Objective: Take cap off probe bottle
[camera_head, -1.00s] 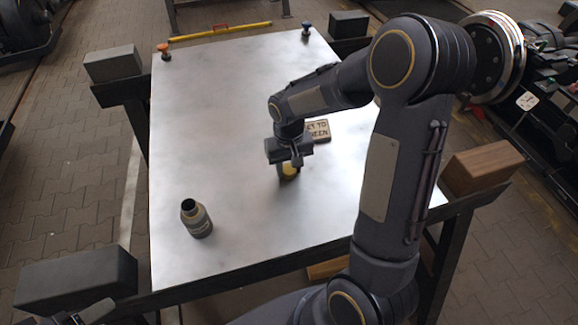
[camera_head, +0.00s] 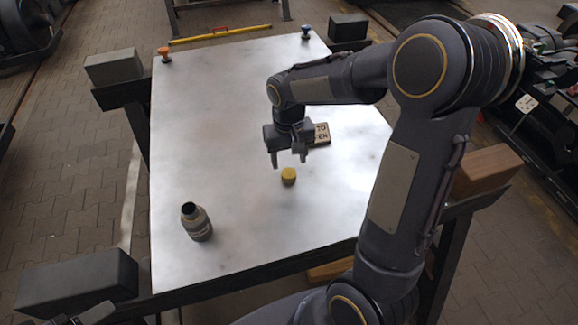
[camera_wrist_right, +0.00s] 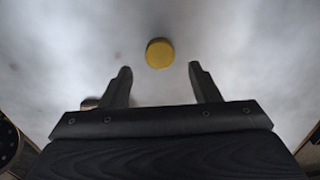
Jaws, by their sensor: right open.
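The probe bottle (camera_head: 197,224) is grey-brown and stands upright on the metal table at the left front, its dark open mouth showing and no cap on it. The yellow cap (camera_head: 289,176) lies on the table to the right of the bottle, apart from it. It also shows in the right wrist view (camera_wrist_right: 160,53), just beyond the fingertips. My right gripper (camera_head: 289,162) is open and empty above the table, just behind the cap and not touching it. Part of my left gripper (camera_head: 88,314) shows at the bottom left edge; its fingers cannot be made out clearly.
An orange knob (camera_head: 164,54) and a blue knob (camera_head: 306,31) stand at the table's far corners. The metal table (camera_head: 215,110) is otherwise clear. Dark and wooden blocks sit around its frame.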

